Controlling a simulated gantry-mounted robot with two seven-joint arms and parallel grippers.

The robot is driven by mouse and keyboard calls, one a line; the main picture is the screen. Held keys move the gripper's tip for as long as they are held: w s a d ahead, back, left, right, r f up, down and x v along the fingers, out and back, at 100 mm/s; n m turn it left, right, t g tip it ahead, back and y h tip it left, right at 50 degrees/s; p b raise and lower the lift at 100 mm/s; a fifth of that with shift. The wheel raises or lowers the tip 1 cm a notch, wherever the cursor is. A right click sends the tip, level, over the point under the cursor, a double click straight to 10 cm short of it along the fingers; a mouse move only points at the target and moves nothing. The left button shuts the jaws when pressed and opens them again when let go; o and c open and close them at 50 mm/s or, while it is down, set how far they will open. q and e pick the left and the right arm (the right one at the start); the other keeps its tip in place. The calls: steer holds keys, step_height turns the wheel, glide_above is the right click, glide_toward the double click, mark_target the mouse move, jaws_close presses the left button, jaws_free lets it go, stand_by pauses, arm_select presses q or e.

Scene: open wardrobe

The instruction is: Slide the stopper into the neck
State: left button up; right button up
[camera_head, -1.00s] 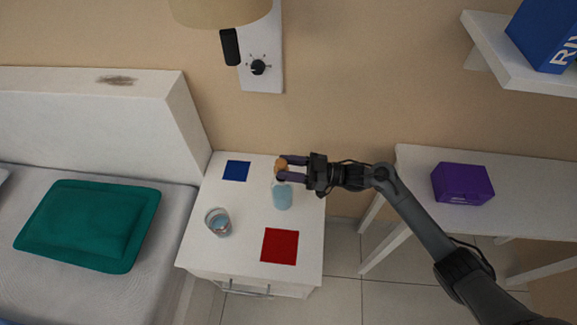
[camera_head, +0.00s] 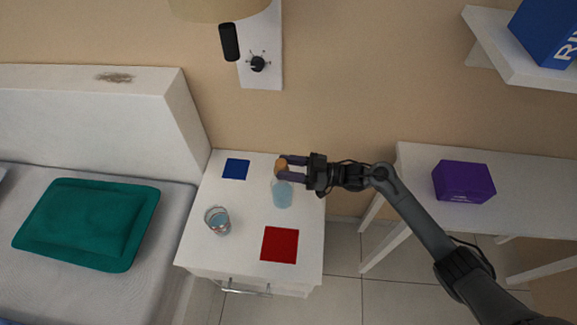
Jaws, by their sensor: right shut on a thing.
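The stopper (camera_head: 281,165) is a small orange-brown cork. My right gripper (camera_head: 284,168) comes in from the right and is shut on it. The bottle (camera_head: 282,194) is clear with light blue liquid and stands on the white nightstand (camera_head: 250,205). The cork is at the top of the bottle. The fingers and cork cover the neck, so I cannot tell whether the cork sits in it or just above it. My left gripper is not in view.
A glass of water (camera_head: 217,221) stands at the nightstand's left. A blue square (camera_head: 236,169) and a red square (camera_head: 279,244) lie flat on it. A lamp (camera_head: 228,40) hangs above. A purple box (camera_head: 463,181) is on the right-hand table. A bed with a green pillow (camera_head: 86,224) is left.

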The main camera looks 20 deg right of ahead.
steer(key=shift+f+b, duration=0.6)
steer(key=shift+f, duration=0.25)
steer(key=o, duration=1.2)
steer(key=shift+s+d, duration=0.25)
steer(key=shift+d, duration=0.35)
steer(key=shift+p+v, duration=0.7)
steer(key=shift+v, duration=2.4)
